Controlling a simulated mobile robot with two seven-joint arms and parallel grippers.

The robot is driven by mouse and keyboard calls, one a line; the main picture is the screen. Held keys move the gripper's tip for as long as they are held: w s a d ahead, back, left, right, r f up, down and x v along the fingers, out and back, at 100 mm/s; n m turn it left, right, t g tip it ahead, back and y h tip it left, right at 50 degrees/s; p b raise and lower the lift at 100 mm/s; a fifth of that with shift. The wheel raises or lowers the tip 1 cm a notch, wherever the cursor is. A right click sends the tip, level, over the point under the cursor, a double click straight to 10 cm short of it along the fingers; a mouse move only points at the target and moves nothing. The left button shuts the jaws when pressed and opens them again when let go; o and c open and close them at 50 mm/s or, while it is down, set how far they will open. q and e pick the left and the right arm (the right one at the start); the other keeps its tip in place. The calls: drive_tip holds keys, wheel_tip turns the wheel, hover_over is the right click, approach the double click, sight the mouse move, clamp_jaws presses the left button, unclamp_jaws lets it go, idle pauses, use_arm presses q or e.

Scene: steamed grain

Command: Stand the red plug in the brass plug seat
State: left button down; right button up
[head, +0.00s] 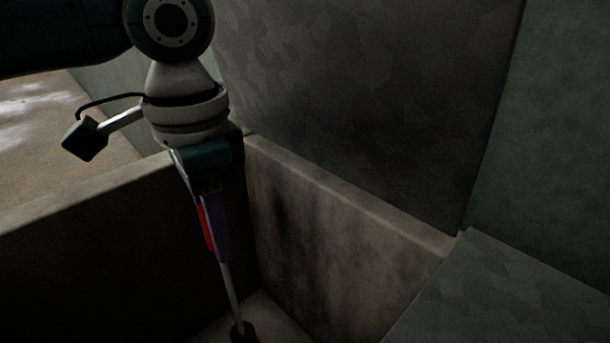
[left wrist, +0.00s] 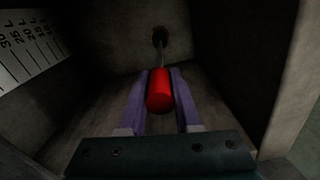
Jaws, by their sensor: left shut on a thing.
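The red plug has a red handle (head: 206,228), a thin pale rod (head: 232,285) and a dark round lower end (head: 243,332). My left gripper (head: 220,250) points down inside a walled basin, its purple fingers shut on the red handle. In the left wrist view the handle (left wrist: 160,92) sits between the two fingers, and the rod runs away to the dark end (left wrist: 159,36) close to the basin floor. I cannot tell whether that end touches the floor. I cannot make out the brass plug seat; the dark end may cover it. My right gripper is not in view.
Basin walls (head: 340,225) stand close around the left gripper, meeting in a corner behind it. A grey slab (head: 520,295) lies at the lower right. A white litre scale (left wrist: 30,45) is on a wall in the left wrist view.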

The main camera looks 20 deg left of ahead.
use_arm(q)
drive_tip(key=shift+f, duration=0.25)
drive_tip(key=shift+f+p, duration=0.25)
drive_tip(key=shift+p, duration=0.05)
drive_tip(key=shift+f, duration=0.8)
drive_tip(key=shift+f+b, duration=1)
drive_tip(key=shift+f, duration=0.35)
